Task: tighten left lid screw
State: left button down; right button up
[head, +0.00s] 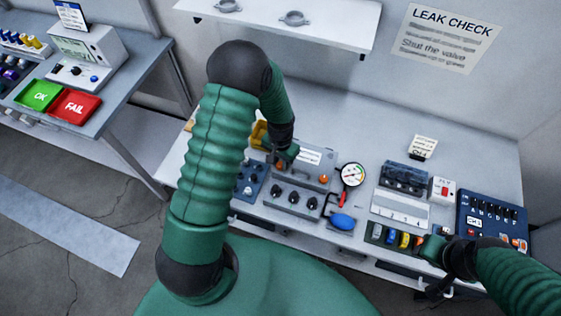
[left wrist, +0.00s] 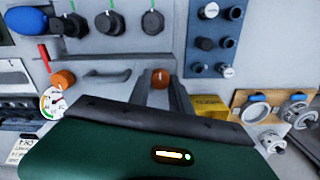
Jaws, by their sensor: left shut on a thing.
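The left lid screw is an orange knob (head: 280,164) on the grey box with the lid (head: 312,179). It also shows in the left wrist view (left wrist: 160,78), between my fingers. My left gripper (head: 284,158) reaches down onto this screw and is shut on it. The arm and gripper hide part of the screw and the lid's left end. The right lid screw (head: 323,179) is a second orange knob and also shows in the left wrist view (left wrist: 62,80). My right gripper (head: 436,285) is low at the right by the bench's front edge; its fingers are unclear.
A gauge (head: 352,174) and a blue bulb (head: 342,221) are right of the box. Black knobs (head: 294,197) sit in front of it. A blue panel (head: 250,180) and a yellow block (left wrist: 210,127) are beside it. A shelf (head: 290,22) hangs behind.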

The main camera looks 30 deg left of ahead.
pick_arm(q)
jog(key=shift+w+r, duration=0.15)
jog(key=shift+w, duration=0.15)
jog(key=c, duration=1.3)
grip_release()
jog(key=shift+c, duration=0.2)
jog(key=shift+o, duration=0.9)
jog(key=shift+s, duration=0.1)
notch_tip(320, 180, up, 16)
jog(key=b, duration=0.2)
jog(key=shift+r, duration=0.25)
jog(key=s+d+f+t+b, duration=0.2)
jog(key=s+d+f, duration=0.3)
jog(key=s, duration=0.5)
jog(key=shift+d+t+b, duration=0.3)
jog(key=shift+d+b, duration=0.55)
jog(key=shift+d, duration=0.35)
